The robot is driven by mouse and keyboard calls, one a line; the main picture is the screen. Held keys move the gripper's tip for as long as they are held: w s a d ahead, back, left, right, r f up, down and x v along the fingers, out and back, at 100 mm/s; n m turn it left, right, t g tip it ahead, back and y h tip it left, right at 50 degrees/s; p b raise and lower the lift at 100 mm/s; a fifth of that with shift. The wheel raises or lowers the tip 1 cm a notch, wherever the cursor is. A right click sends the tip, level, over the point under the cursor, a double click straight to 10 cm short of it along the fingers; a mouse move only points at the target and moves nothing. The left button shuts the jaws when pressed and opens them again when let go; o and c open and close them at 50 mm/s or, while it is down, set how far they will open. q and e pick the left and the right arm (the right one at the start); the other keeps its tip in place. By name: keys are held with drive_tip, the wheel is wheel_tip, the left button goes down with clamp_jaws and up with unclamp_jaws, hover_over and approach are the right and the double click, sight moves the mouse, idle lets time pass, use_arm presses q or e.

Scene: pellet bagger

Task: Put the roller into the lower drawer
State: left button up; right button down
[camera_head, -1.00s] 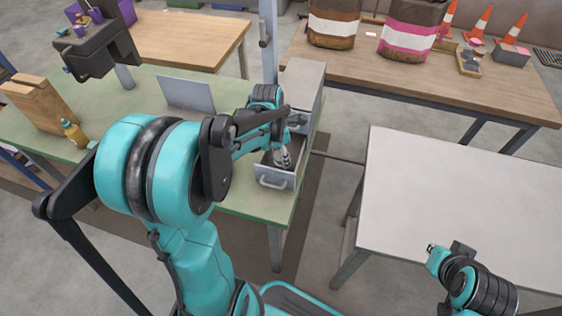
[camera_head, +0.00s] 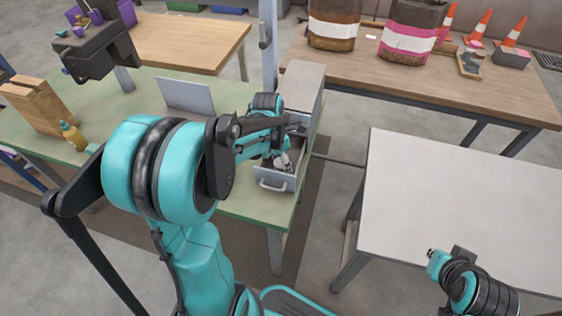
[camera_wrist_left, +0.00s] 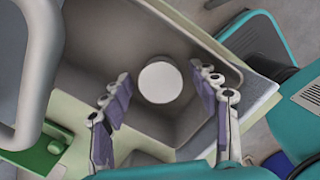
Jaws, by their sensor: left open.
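A grey drawer unit (camera_head: 306,84) stands on the green-topped table, and one drawer (camera_head: 274,186) is pulled out from its front. I cannot tell from these views whether it is the lower one. My left gripper (camera_head: 284,162) is at the open drawer; in the left wrist view its fingers (camera_wrist_left: 161,77) are spread apart. A white round end (camera_wrist_left: 160,83), seemingly the roller seen end-on, shows between the fingers against the drawer's inside (camera_wrist_left: 90,50). I see no clear grip on it. My right arm shows at the lower right; its fingers are not visible.
A bare white table (camera_head: 450,200) stands to the right. A post rises behind the drawer unit.

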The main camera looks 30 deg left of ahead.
sight(276, 165)
use_arm(q)
wheel_tip(276, 165, up, 12)
drive_tip(key=s+p, duration=0.2)
drive_tip(key=p, duration=0.3)
drive_tip(key=s+d+r+m+t, duration=0.1)
drive_tip(key=s+d+m, duration=0.3)
drive_tip(key=m, duration=1)
drive_tip(key=s+d+r+m+t+y, duration=0.1)
drive_tip(key=s+d+m+t, duration=0.3)
drive_tip(key=m, duration=1.1)
drive_tip(key=s+d, duration=0.1)
drive_tip(key=d, duration=0.1)
drive_tip(key=shift+s+d+r+m+t, duration=0.15)
drive_tip(key=shift+s+d+m+t, duration=0.15)
drive_tip(key=shift+d, duration=0.1)
